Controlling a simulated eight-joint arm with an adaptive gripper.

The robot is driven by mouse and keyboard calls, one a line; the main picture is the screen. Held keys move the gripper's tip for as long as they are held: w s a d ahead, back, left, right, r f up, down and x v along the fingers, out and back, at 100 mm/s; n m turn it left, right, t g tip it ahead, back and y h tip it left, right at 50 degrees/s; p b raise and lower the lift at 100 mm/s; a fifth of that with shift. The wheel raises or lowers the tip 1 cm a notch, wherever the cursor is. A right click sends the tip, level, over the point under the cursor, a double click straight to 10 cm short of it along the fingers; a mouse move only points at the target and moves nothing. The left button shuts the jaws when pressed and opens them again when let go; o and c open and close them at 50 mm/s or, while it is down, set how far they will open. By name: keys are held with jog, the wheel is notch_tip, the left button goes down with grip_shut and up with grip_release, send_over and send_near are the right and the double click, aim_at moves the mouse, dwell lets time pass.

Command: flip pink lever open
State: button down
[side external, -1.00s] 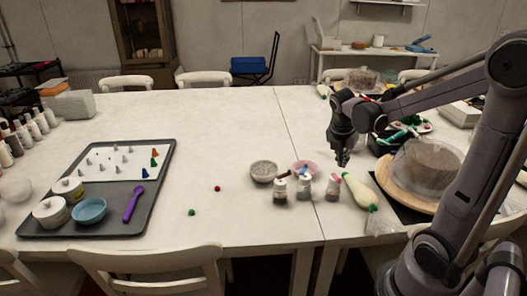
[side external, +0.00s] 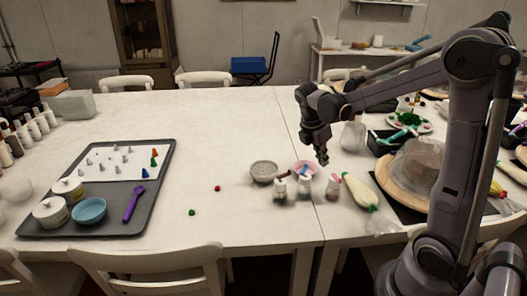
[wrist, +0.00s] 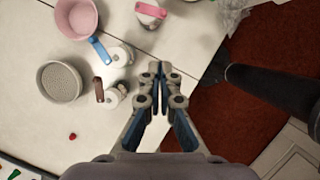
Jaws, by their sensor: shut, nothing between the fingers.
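The jar with the pink lever (side external: 333,187) stands upright on the white table, rightmost in a row of three small jars. Its pink lever (wrist: 150,11) shows near the top edge of the wrist view, lying across the jar's top. I cannot tell whether it is open. My gripper (side external: 323,161) is shut and empty, pointing down above the jars. In the wrist view my gripper (wrist: 160,70) is apart from the pink-lever jar, which lies beyond the fingertips.
Jars with a blue lever (wrist: 100,48) and a brown lever (wrist: 98,89) stand close by. A pink bowl (wrist: 76,18) and a grey bowl (wrist: 60,82) sit beside them. A piping bag (side external: 357,189) lies to the right. Open table lies left.

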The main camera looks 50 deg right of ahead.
aim_at(337, 177)
jog(key=shift+w+a+m, duration=0.5)
jog(key=shift+w+m, duration=0.05)
jog(key=shift+m, duration=0.05)
jog(key=s+d+f, duration=0.3)
jog(key=d+f, duration=0.4)
jog(key=f, duration=0.2)
jog(key=shift+s+f, duration=0.15)
jog(key=shift+f, duration=0.05)
dwell(0.5)
jog(key=shift+s+n, duration=0.15)
jog(key=shift+n, duration=0.45)
